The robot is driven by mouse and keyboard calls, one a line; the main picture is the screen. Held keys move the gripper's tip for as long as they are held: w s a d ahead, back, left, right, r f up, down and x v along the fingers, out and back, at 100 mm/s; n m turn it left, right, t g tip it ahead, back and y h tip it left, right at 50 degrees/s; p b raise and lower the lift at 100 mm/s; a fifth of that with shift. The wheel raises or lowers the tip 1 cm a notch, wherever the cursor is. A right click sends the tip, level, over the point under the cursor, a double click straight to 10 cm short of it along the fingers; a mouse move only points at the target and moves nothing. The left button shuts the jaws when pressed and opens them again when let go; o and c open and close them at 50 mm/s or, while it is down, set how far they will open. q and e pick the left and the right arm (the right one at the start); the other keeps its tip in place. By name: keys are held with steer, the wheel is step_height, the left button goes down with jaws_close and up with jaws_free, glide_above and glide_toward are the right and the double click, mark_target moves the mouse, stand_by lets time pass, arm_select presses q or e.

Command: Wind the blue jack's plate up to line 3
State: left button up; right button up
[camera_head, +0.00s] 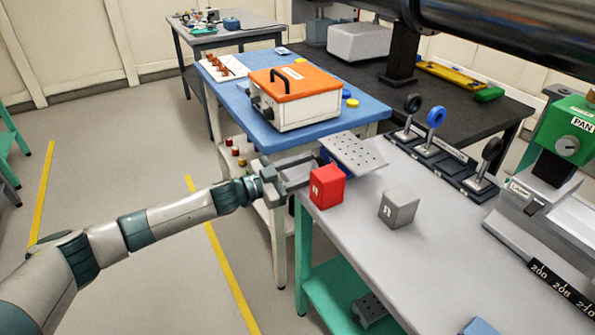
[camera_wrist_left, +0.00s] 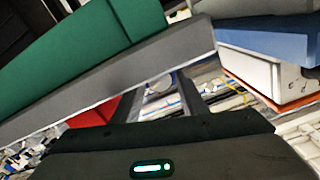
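The blue jack (camera_head: 325,158) stands at the left end of the grey bench, mostly hidden behind a red block (camera_head: 327,187). Its grey perforated plate (camera_head: 354,153) sits on top and looks slightly tilted from this angle. No numbered lines or winding knob can be made out on it. My left gripper (camera_head: 308,172) comes in from the left, at the bench's left edge beside the jack and red block. Its two fingers are apart. In the left wrist view the fingers (camera_wrist_left: 162,98) are also apart, with nothing clearly between them. My right gripper is not in view.
A grey block (camera_head: 399,207) stands right of the red one on the grey bench (camera_head: 440,260). Disc holders (camera_head: 436,117) line its back edge. An orange-topped box (camera_head: 295,97) sits on the blue table behind. The front middle of the bench is clear.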

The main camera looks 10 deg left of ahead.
arm_select(q)
steer(key=shift+a, duration=0.15)
